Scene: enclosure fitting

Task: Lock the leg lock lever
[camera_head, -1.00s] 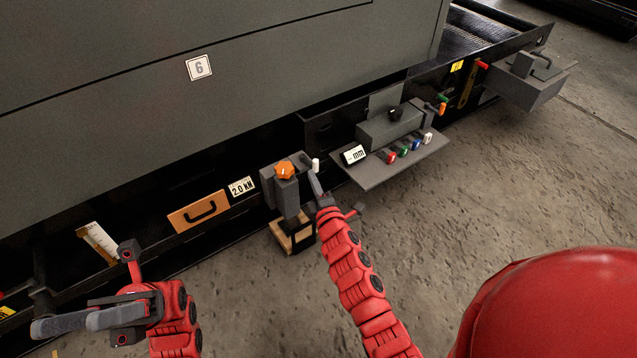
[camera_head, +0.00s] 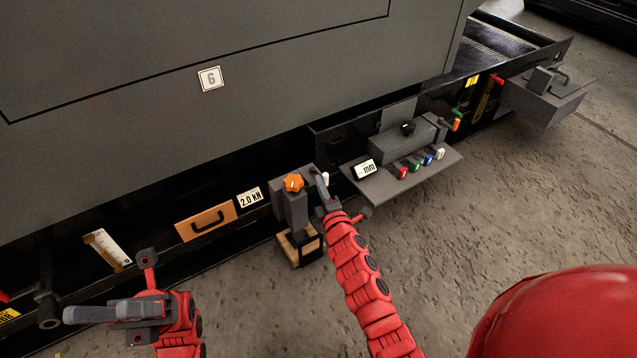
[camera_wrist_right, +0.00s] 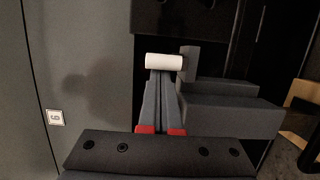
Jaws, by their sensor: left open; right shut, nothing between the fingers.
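The leg (camera_head: 294,210) has an orange knob (camera_head: 293,183) on top and stands on a wooden block. Beside the knob is a short white handle (camera_head: 325,178), apparently that of the leg lock lever. In the right wrist view the white handle (camera_wrist_right: 164,61) lies crosswise, joined to a grey arm at its right end. My right gripper (camera_head: 318,177) is shut and empty, its fingertips (camera_wrist_right: 163,73) right at the handle's near side; whether they touch is unclear. My left gripper (camera_head: 92,313) is open and empty at the lower left, away from the leg.
A grey panel (camera_head: 435,170) with coloured knobs and a display (camera_head: 365,169) juts out right of the leg. An orange plate with a black handle (camera_head: 207,219) and a 2.0 kN sign (camera_head: 250,197) are to its left. The big grey enclosure (camera_head: 150,120) rises behind.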

